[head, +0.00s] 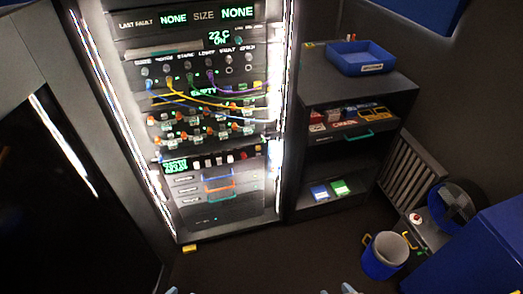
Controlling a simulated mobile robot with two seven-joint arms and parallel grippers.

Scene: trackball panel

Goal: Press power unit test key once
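A lit equipment rack (285,60) stands left of centre. Low in it is a panel that looks like the power unit, with a small green display (175,167) and a row of small keys beside it. Pale tips at the bottom edge appear to be my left gripper (172,290) and my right gripper (347,288). Both are well below and apart from the panel, mostly cut off by the frame.
Colored cables (190,95) hang across the rack's middle. Right of it stands a dark shelf unit (350,92) with a blue tray (361,58) on top. A blue bucket (384,255), a fan (455,203) and a blue box (480,255) stand at lower right. The floor before the rack looks mostly clear.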

